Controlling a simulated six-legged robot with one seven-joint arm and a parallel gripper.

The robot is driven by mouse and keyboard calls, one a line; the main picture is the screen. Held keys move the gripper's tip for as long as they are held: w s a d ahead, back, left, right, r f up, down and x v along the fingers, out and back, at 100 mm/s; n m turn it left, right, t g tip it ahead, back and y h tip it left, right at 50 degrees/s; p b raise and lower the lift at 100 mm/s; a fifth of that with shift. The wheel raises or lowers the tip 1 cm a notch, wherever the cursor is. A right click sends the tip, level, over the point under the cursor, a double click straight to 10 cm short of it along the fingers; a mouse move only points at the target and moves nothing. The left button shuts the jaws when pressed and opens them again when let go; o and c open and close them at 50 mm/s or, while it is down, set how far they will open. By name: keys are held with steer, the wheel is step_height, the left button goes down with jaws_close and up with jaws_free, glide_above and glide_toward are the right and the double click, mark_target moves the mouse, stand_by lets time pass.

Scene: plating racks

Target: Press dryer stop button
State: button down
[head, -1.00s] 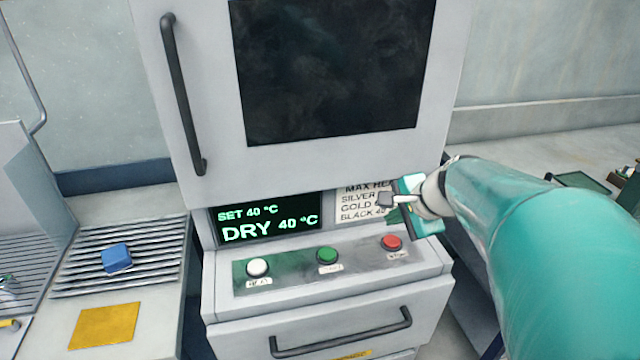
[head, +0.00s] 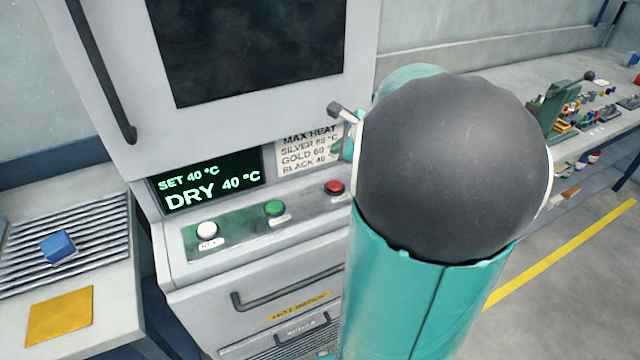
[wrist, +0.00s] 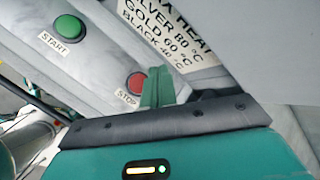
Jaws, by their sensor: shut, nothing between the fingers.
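The red stop button (head: 335,187) sits at the right end of the dryer's sloped panel, beside the green start button (head: 274,208) and a white button (head: 207,230). In the wrist view the red button (wrist: 136,82) has a STOP label below it, and the green button (wrist: 70,26) is labelled START. My gripper (wrist: 158,84) shows as closed green fingers just right of the red button; the gap to the panel is hard to judge. In the head view my arm hides most of the gripper. The dryer display (head: 210,182) reads SET 40 °C, DRY 40 °C.
A max-heat sign (head: 308,150) is right of the display. The dryer door handle (head: 103,75) and lower drawer handle (head: 285,288) stick out. A blue block (head: 58,246) lies on the slatted rack at left. A bench with small parts (head: 590,105) stands at right.

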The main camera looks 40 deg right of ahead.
mark_target(338, 187)
steer(key=shift+w+d+f, duration=0.1)
steer(key=shift+d, duration=0.15)
steer(key=shift+d, duration=0.1)
steer(key=shift+f, duration=4.45)
steer(key=shift+f, duration=0.4)
steer(key=shift+f, duration=0.5)
steer(key=shift+r, duration=0.95)
